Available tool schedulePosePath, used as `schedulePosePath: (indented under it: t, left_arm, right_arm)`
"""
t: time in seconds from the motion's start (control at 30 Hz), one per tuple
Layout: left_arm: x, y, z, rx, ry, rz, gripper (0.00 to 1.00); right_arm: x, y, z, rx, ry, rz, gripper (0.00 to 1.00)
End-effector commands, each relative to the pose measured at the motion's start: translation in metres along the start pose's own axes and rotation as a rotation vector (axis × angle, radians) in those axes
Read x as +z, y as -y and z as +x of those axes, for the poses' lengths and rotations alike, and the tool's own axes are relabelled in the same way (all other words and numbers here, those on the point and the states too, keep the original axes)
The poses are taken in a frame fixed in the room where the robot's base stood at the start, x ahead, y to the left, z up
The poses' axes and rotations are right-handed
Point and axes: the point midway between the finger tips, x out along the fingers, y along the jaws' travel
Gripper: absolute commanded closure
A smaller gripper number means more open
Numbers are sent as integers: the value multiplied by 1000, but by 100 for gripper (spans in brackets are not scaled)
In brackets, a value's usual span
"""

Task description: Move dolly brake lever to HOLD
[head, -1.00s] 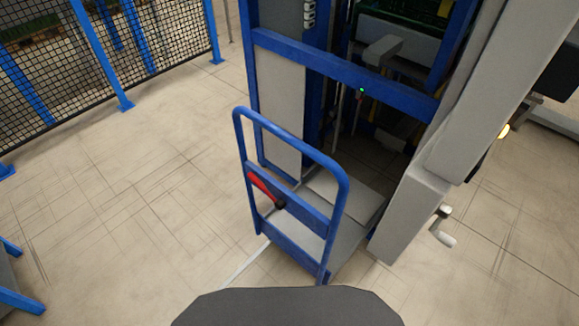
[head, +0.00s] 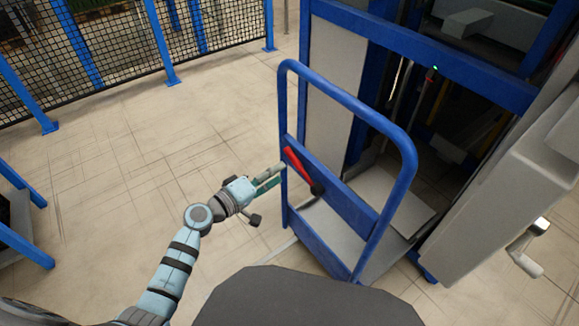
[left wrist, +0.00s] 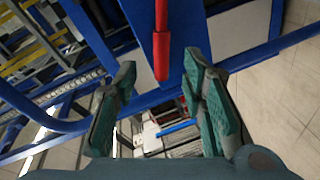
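The dolly (head: 346,207) has a blue tube handle frame with a blue cross panel and a grey deck. Its brake lever (head: 300,168) has a red grip that slants up and left from a dark pivot on the panel. No HOLD marking is readable. My left gripper (head: 280,173) is close to the left upright of the frame, just left of the lever. In the left wrist view, its two green-grey fingers are open and apart, and the red lever grip (left wrist: 161,42) shows ahead between the fingertips. Nothing is held. My right gripper is out of view.
A blue-framed machine (head: 470,72) with grey panels stands behind the dolly. A grey housing with a crank handle (head: 524,250) is at the right. A mesh fence (head: 110,45) runs along the back left. The floor left of the dolly is clear.

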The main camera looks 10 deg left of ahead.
Motion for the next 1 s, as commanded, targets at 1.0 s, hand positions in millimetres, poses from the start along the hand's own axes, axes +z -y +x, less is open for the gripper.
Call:
schedulePosePath:
  t: [1.0]
  left_arm:
    - [1,2,64,-3,0,0,100]
  right_arm:
    - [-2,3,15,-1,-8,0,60]
